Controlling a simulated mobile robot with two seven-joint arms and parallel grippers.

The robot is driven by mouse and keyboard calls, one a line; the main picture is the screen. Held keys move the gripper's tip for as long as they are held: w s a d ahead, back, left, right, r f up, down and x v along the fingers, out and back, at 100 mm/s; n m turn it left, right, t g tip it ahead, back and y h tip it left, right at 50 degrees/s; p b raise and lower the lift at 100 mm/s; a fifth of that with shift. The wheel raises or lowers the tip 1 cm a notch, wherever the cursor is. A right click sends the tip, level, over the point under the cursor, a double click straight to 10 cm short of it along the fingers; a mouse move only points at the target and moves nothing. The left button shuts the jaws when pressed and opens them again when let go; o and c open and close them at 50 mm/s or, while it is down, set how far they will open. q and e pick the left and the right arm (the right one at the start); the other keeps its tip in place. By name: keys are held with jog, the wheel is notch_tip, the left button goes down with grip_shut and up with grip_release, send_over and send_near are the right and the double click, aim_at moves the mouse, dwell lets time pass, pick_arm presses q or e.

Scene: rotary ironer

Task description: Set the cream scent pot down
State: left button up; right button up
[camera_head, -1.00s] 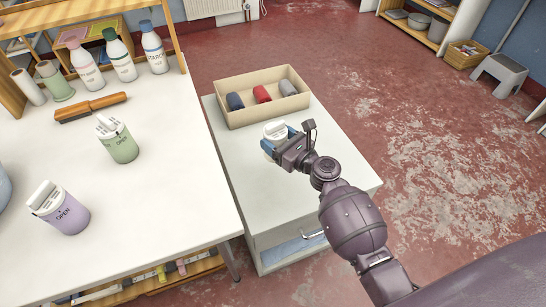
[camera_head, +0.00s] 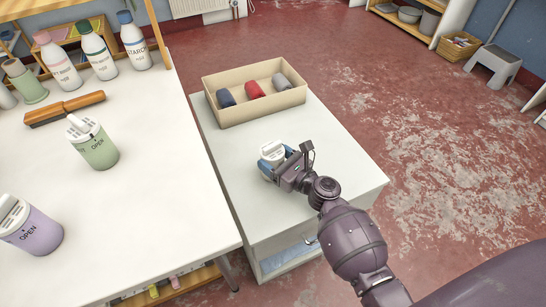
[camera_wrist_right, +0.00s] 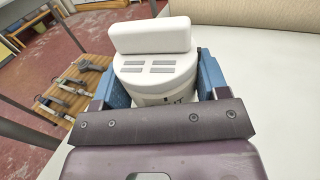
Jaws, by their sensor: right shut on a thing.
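The cream scent pot (camera_head: 272,152) has a white lid with a raised bar and grey vent slots. It also shows in the right wrist view (camera_wrist_right: 155,68), upright between blue finger pads. My right gripper (camera_head: 272,165) is shut on it, over the white cabinet top (camera_head: 240,185) in front of the cream box. Whether the pot's base touches the cabinet top is hidden. A green scent pot (camera_head: 95,148) and a purple scent pot (camera_head: 32,230) stand on the white table to the left. My left gripper is not in view.
A cream box (camera_head: 235,115) with dark, red and grey rolls sits at the back of the cabinet. The white table (camera_head: 150,200) also holds several bottles (camera_head: 98,50) and a brush (camera_head: 65,108). The cabinet top's front and right are clear.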

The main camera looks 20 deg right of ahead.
jog(key=shift+f, duration=0.2)
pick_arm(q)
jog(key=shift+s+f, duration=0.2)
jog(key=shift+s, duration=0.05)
pick_arm(e)
jog(key=o, duration=0.9)
jog(key=shift+r, duration=0.15)
jog(key=shift+o, duration=0.2)
jog(key=shift+r, duration=0.15)
jog(key=shift+s+d+r, duration=0.1)
pick_arm(q)
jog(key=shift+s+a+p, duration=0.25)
jog(key=shift+p, duration=0.35)
pick_arm(e)
jog(key=v, duration=1.1)
jog(key=shift+s+d, duration=0.15)
jog(key=shift+s, duration=0.2)
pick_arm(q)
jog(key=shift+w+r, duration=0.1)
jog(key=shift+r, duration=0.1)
